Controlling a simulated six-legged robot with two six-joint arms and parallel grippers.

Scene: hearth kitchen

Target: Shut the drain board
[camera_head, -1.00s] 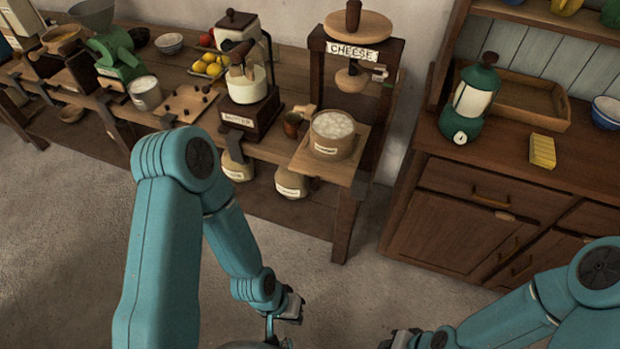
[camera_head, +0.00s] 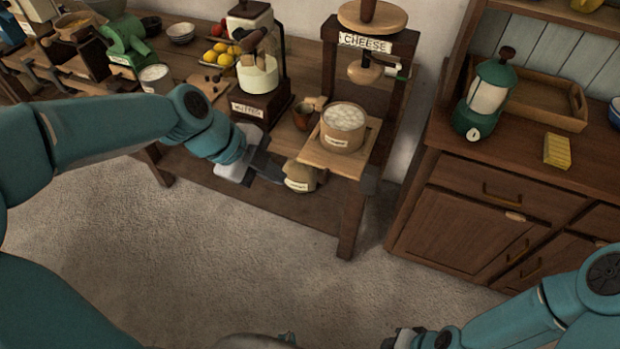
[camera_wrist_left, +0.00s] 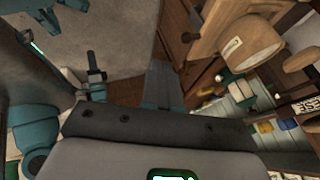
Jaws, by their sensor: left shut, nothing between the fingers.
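The drain board (camera_head: 312,156) is a light wooden board at the foot of the cheese press (camera_head: 377,90). It juts out past the table's front edge, with a labelled tub (camera_head: 343,128) of white lumps on it. In the left wrist view the board (camera_wrist_left: 207,38) and tub (camera_wrist_left: 243,40) are tilted at upper right. My left gripper (camera_head: 272,172) is shut and empty, in front of the table, left of the board and apart from it. Its fingers (camera_wrist_left: 161,82) show in the left wrist view. My right gripper (camera_head: 397,339) is at the bottom edge, far from the board; its jaws are unclear.
A copper mug (camera_head: 303,115) stands left of the tub, close to the board. The butter churn (camera_head: 258,80) is farther left. A sack (camera_head: 300,177) sits on the shelf below. A wooden cabinet (camera_head: 470,230) stands at right. The floor in front is clear.

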